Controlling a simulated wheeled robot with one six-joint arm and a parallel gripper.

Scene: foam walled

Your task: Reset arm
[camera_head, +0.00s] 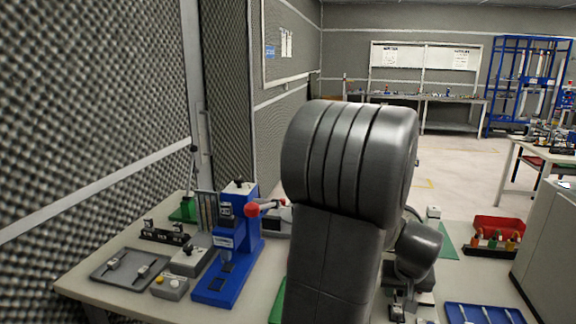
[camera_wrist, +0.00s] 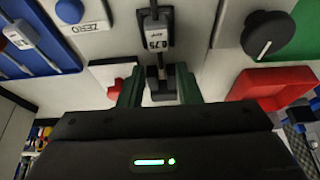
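My gripper (camera_wrist: 159,88) shows in the wrist view with its two dark green fingers apart. In the head view my large dark arm links fill the middle and hide my gripper and part of the bench (camera_head: 128,248).
In the head view, a blue press with a red knob (camera_head: 228,262), a grey tray (camera_head: 130,268) and a button box (camera_head: 170,287) stand left of my arm. A red bin (camera_head: 497,228) and a blue tray (camera_head: 484,314) lie right. A foam wall (camera_head: 90,90) rises at left.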

